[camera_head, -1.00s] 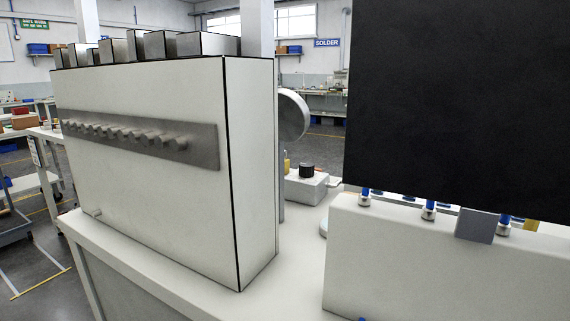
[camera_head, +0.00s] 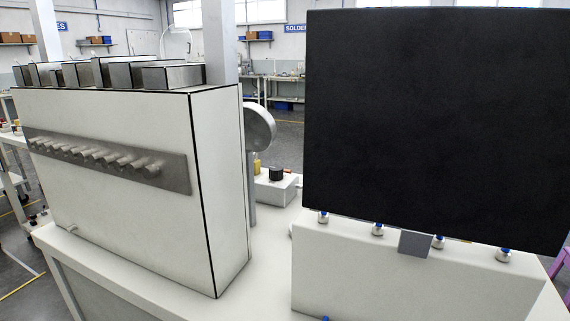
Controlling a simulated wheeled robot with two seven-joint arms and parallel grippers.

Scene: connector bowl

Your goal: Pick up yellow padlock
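No object is clearly recognisable as the yellow padlock. A small yellow item (camera_head: 257,167) shows in the head view, behind the white cabinet's right edge and beside a small white box with a black knob. It is partly hidden and too small to identify for sure. Neither of my grippers is in view.
A large white cabinet (camera_head: 115,210) with a row of metal knobs stands on the white bench (camera_head: 268,285) at left. A black panel (camera_head: 435,120) above a white housing (camera_head: 390,280) blocks the right side. A small white box (camera_head: 275,190) with a black knob sits between them.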

